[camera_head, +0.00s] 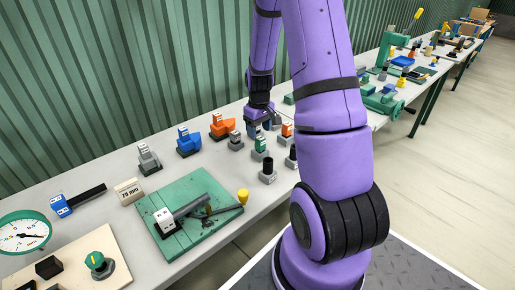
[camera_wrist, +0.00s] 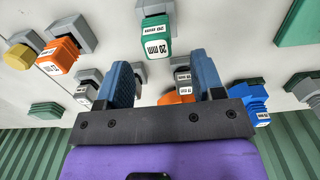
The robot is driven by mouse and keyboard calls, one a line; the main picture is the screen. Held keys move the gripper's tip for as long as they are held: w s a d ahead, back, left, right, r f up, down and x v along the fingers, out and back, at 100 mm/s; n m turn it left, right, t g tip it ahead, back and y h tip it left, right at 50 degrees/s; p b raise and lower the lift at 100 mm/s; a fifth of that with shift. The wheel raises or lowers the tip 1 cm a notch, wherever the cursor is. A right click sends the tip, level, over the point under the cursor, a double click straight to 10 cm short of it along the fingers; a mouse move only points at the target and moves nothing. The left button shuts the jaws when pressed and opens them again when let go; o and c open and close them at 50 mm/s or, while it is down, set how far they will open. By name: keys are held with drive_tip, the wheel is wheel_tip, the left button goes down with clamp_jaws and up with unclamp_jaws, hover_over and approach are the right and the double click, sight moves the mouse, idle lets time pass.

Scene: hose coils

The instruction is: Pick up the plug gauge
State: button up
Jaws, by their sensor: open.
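Several small labelled blocks in grey holders stand on the grey table; I cannot tell for certain which piece is the plug gauge. A green block marked 20 mm (camera_wrist: 154,38) lies just beyond my fingertips in the wrist view, apart from them. A green-topped piece (camera_head: 260,145) stands near my gripper (camera_head: 262,127) in the head view. The blue fingers of my gripper (camera_wrist: 163,76) are spread open with nothing held. Between and beyond them are a grey labelled piece (camera_wrist: 183,78) and part of an orange one (camera_wrist: 176,97), partly hidden by my gripper.
Orange (camera_head: 219,126) and blue (camera_head: 188,141) blocks stand left of my gripper. A dark-handled grey tool (camera_head: 188,211) lies on a green mat (camera_head: 215,231). A dial gauge (camera_head: 22,233) and a 75 mm block (camera_head: 129,191) are farther left. A corrugated green wall (camera_head: 90,80) stands behind.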

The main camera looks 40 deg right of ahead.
sight(260, 138)
drive_tip(key=shift+s+d+f, duration=0.1)
drive_tip(key=shift+f, duration=1.65)
drive_tip(key=shift+s+f, duration=0.1)
drive_tip(key=shift+f, duration=1.6)
drive_tip(key=c, duration=1.1)
drive_tip(key=shift+r, duration=0.1)
drive_tip(key=shift+c, duration=0.2)
